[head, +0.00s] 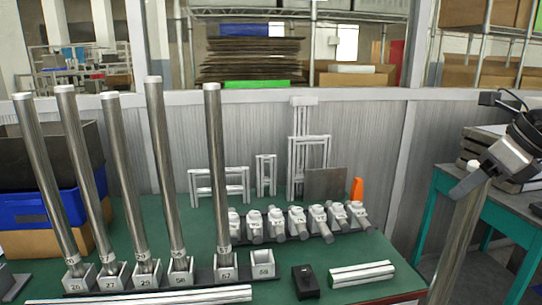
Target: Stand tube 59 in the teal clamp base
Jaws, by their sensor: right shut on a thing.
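A grey metal tube (459,240) stands nearly upright, slightly tilted, at the right. My right gripper (474,179) comes in from the right and is shut on it just below its pale cap. The tube's lower end runs out of the bottom of the picture, and no number on it can be read, so I cannot confirm it is tube 59. I cannot make out a teal clamp base. My left gripper is not in view.
Several tall tubes (216,160) stand in a row of numbered white holders on the green table (340,255). A black block (306,282) and a pale rail (362,274) lie in front. A teal-framed table (500,185) stands at right.

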